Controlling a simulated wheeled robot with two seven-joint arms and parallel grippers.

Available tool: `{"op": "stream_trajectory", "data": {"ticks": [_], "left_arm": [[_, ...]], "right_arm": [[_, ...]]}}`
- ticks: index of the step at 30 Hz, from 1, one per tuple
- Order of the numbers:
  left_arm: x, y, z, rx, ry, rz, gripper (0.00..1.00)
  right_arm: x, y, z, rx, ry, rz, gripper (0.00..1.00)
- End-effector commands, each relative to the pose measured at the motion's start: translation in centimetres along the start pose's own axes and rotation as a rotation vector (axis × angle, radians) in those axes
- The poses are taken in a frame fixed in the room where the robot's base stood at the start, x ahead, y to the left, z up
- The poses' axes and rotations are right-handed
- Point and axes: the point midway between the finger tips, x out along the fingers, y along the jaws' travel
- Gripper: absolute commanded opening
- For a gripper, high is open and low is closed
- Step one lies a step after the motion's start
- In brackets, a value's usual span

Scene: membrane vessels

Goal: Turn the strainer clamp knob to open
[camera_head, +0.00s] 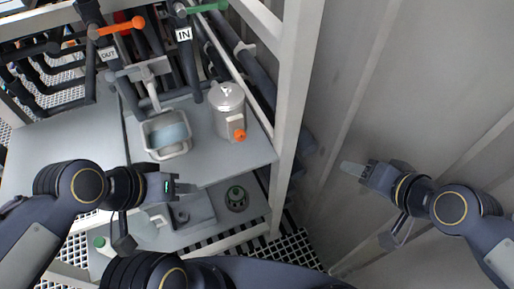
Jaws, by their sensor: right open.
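The strainer appears to be the metal canister (230,108) with a round lid, standing upright at the right end of the grey counter. An orange knob (239,134) sticks out low on its front; how far it is turned cannot be told. My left gripper (188,188) is over the counter's front edge, to the left of and nearer than the canister, apart from it. Whether its jaws are open is unclear. My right gripper (347,168) is open and empty, well to the right of the canister, beyond the frame post and in front of the grey wall.
Pipes with an orange lever (120,26) and a green lever (208,7) are behind. A pale frame post (293,95) stands between the canister and my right gripper.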

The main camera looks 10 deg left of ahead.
Motion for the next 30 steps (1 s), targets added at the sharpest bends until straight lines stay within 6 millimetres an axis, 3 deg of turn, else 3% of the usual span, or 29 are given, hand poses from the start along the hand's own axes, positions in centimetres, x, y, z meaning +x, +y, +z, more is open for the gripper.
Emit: {"op": "stream_trajectory", "data": {"ticks": [11,14,19,24,30], "left_arm": [[3.0,-1.4,1.5,0.000,0.000,0.000,0.37],[4.2,-1.9,2.1,0.000,0.000,0.000,0.37],[6.8,-3.1,3.4,0.000,0.000,0.000,0.37],[8.2,-3.8,4.2,0.000,0.000,0.000,0.37],[8.9,-4.0,4.5,0.000,0.000,0.000,0.37]], "right_arm": [[8.8,-4.0,-0.2,0.081,0.123,-0.134,0.52],[12.1,-5.8,0.6,0.110,0.174,-0.189,0.52],[18.1,-9.7,3.9,0.152,0.296,-0.331,0.52],[20.6,-12.5,7.2,0.162,0.395,-0.475,0.52],[21.2,-14.2,9.3,0.159,0.449,-0.580,0.52]]}}
